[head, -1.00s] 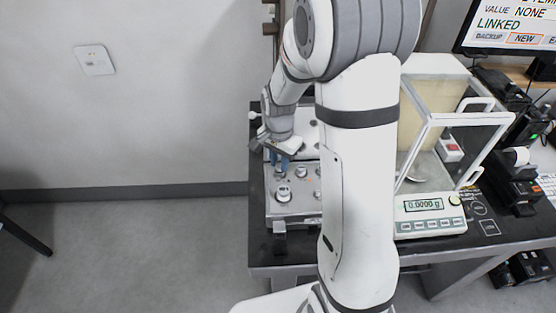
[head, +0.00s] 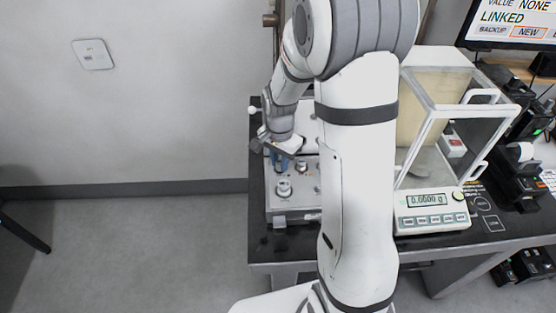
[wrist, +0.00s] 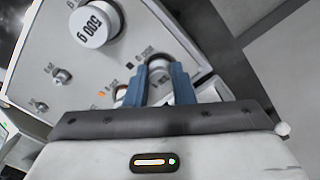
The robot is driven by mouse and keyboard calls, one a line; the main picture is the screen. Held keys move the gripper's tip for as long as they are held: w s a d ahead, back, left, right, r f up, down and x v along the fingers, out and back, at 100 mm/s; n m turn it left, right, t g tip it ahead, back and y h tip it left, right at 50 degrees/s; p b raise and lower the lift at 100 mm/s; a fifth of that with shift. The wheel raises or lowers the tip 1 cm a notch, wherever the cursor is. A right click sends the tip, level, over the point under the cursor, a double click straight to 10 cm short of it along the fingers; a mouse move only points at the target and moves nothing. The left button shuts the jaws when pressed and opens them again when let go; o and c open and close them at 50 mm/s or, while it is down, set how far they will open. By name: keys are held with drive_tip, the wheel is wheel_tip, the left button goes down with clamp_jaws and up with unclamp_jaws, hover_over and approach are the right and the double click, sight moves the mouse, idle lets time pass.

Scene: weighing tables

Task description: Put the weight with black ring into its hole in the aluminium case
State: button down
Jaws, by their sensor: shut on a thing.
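The aluminium case (head: 306,207) lies open on the dark table, with its lid behind partly hidden by my arm. In the wrist view its grey panel (wrist: 92,72) shows weights and printed labels. My gripper (head: 279,162) is low over the left part of the case. In the wrist view its blue fingers (wrist: 165,84) are shut on a small silver weight (wrist: 159,66), standing close to the panel. A black square mark (wrist: 130,65) is printed beside that spot. I cannot make out a black ring on the weight, nor whether its base is seated in a hole.
A large 500 g weight (wrist: 93,25) stands in the panel near the grip. Another weight (wrist: 122,94) is partly hidden by the left finger. A balance with a glass shield (head: 433,222) stands right of my arm. A monitor (head: 510,25) is at upper right.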

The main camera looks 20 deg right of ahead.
drive_tip(key=c, duration=1.2)
unclamp_jaws()
drive_tip(key=shift+o, duration=0.2)
wheel_tip(320, 180, up, 8)
drive_tip(key=shift+f, duration=0.1)
drive_tip(key=s+r+n+t, duration=0.1)
drive_tip(key=s+r+n, duration=0.3)
drive_tip(key=s, duration=0.5)
drive_tip(key=s+r+n+t, duration=0.2)
drive_tip(key=s+r+n, duration=0.2)
drive_tip(key=s, duration=0.5)
drive_tip(key=shift+s+r+n, duration=0.2)
drive_tip(key=shift+s+n, duration=0.15)
drive_tip(key=shift+n, duration=0.65)
